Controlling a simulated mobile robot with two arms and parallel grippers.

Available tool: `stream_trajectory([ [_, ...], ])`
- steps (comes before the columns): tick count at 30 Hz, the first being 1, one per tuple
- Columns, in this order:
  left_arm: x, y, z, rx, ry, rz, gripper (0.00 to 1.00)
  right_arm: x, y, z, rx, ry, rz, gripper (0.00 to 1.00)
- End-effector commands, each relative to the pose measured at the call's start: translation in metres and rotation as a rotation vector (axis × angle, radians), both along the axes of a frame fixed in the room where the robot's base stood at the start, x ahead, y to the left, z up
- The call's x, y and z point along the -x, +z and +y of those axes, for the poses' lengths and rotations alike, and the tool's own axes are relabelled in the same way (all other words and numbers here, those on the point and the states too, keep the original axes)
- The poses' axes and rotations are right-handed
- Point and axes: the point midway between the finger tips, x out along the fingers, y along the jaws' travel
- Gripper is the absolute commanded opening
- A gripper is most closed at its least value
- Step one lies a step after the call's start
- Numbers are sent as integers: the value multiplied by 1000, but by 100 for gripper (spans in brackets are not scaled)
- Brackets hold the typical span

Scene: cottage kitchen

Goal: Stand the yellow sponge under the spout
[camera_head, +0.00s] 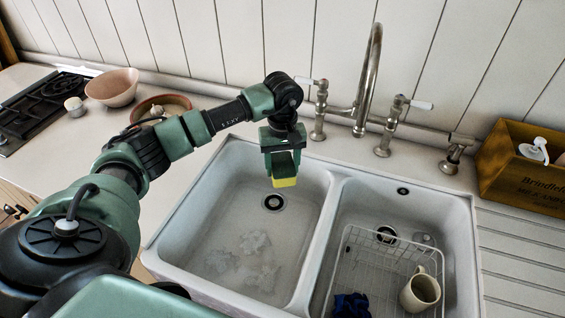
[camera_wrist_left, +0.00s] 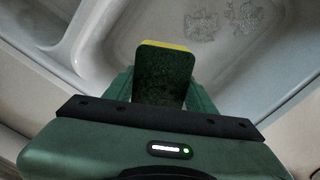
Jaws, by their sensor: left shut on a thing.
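The yellow sponge (camera_head: 284,182) with a dark green scouring face is in my left gripper (camera_head: 283,168), above the back of the left sink basin (camera_head: 190,250). My left gripper is shut on the sponge and points down. In the left wrist view the sponge (camera_wrist_left: 163,72) stands out from between the fingers, its dark face toward the camera and a yellow edge at the far end. The metal spout (camera_head: 372,70) of the tap rises behind the sink, to the right of the gripper. My right gripper is not in view.
The right basin (camera_head: 455,210) holds a white wire rack (camera_head: 350,245) with a cream mug (camera_head: 420,291) and a dark blue cloth (camera_head: 351,305). Tap handles flank the spout. A wooden crate (camera_head: 520,190) stands at the right; bowls and a hob are at the left.

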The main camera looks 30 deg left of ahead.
Motion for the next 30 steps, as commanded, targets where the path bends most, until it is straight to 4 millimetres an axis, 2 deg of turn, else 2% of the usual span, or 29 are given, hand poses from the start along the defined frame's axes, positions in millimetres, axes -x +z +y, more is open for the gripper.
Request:
stream_trajectory([
  [3,1,-18,0,-1,0,2,18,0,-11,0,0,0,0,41],
  [30,1,-127,-1,1,-1,2,18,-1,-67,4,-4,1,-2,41],
])
